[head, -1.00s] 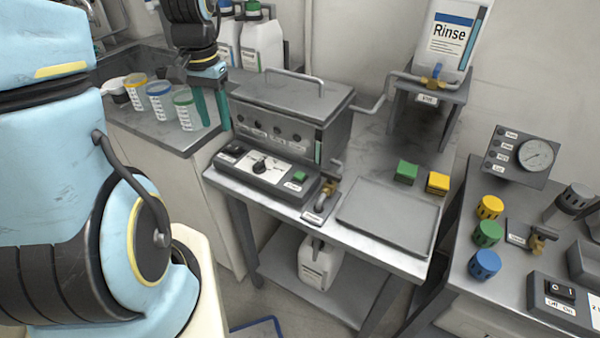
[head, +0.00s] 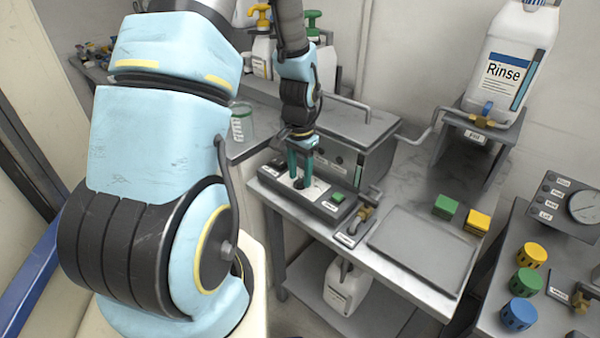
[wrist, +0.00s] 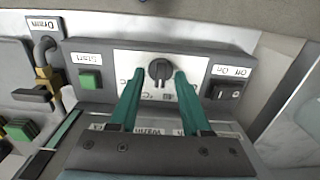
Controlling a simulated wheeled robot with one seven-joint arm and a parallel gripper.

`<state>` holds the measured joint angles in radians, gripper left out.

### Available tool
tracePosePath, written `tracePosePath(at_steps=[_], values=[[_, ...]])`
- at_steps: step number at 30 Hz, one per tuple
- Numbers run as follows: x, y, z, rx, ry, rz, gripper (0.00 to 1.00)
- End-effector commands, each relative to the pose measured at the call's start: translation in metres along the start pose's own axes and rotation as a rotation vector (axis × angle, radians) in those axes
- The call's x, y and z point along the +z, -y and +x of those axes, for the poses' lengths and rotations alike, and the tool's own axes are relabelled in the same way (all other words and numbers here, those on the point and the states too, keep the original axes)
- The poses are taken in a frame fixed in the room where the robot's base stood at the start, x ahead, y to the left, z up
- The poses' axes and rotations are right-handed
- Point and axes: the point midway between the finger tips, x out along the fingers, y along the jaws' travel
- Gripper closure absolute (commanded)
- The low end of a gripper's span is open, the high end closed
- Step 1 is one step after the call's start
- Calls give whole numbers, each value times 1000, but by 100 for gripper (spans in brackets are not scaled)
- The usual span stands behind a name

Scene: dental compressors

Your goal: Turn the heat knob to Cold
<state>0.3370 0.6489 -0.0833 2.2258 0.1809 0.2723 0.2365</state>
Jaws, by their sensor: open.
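The heat knob (wrist: 160,70) is a small dark round dial on a white plate in the wrist view. The plate sits on a dark control box (head: 322,206) at the front of the metal bench. My gripper (wrist: 158,76) is open, with its green fingers pointing at the knob, one tip on either side of it. I cannot tell whether they touch it. In the head view my gripper (head: 303,170) points down over the box and partly hides the knob. The plate's markings are partly covered by the fingers, and the knob's setting is not readable.
The box also carries a green Start button (wrist: 90,79) and an Off/On rocker switch (wrist: 224,92). A brass drain valve (head: 362,214) and a grey tray (head: 422,250) lie to the right. The metal tank (head: 375,150) stands close behind the box.

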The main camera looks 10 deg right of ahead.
Motion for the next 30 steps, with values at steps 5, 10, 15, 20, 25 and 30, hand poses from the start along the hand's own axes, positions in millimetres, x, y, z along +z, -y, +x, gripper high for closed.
tracePosePath(at_steps=[5, 10, 15, 20, 25, 30], values=[[0, 0, 5, 0, 1, 0, 52], [0, 0, 5, 0, 0, 0, 52], [0, 0, 5, 0, 0, 0, 68], [0, 0, 5, 0, 0, 0, 86], [0, 0, 5, 0, 0, 0, 100], [0, 0, 5, 0, 0, 0, 100]])
